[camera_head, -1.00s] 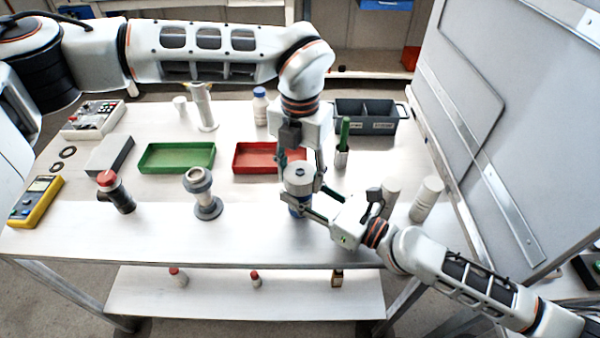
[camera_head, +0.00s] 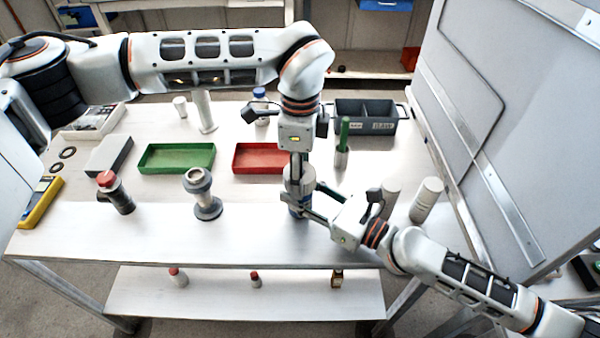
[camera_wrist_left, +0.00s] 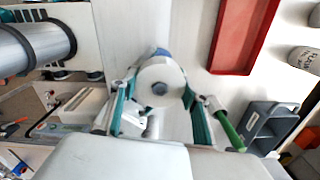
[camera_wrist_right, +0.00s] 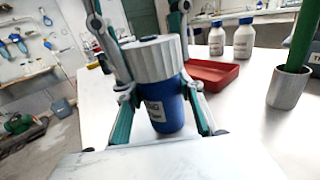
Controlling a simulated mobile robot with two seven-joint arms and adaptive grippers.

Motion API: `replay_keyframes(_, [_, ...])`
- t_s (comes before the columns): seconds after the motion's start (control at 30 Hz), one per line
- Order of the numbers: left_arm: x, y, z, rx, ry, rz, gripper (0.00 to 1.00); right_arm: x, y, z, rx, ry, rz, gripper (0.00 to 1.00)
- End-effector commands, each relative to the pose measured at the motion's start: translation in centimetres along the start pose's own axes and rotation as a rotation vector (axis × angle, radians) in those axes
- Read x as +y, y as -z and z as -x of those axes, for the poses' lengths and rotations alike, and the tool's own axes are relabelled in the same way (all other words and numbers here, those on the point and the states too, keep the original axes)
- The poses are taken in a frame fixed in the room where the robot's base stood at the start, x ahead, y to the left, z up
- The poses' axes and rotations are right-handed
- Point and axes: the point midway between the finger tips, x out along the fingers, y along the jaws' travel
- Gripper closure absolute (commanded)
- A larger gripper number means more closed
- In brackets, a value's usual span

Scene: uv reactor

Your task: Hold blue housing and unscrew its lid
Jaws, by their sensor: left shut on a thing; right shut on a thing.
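The blue housing (camera_wrist_right: 166,112) stands upright on the table with its ribbed light-grey lid (camera_wrist_right: 150,60) on top. My right gripper (camera_wrist_right: 162,100) comes in from the right and is shut around the blue body, one finger on each side. My left gripper (camera_head: 299,180) points straight down from above and is shut on the lid. In the left wrist view the round lid top (camera_wrist_left: 175,74) with its dark centre knob lies between the two fingers. In the head view the lid and body are partly hidden by my fingers.
A red tray (camera_head: 236,170) and a green tray (camera_head: 145,171) lie behind and left. A green stick in a grey cup (camera_head: 341,160) and white cylinders (camera_head: 428,198) stand right. A grey flanged fitting (camera_head: 203,190) stands left. The front table strip is clear.

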Motion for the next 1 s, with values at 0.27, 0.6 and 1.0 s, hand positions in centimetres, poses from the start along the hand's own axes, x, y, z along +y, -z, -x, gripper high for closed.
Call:
replay_keyframes(0.27, [0.04,0.01,-0.02,0.001,-0.002,0.518,0.8,0.03,-0.06,-0.02,-0.001,0.0,0.0,1.0])
replay_keyframes(0.6, [0.01,-0.01,0.03,0.0,-0.001,0.914,0.8,0.03,-0.06,-0.02,-0.001,-0.001,0.0,1.0])
replay_keyframes(1.0, [-0.02,-0.05,0.06,-0.001,0.001,0.919,0.37,0.03,-0.06,-0.02,-0.001,-0.001,0.0,1.0])
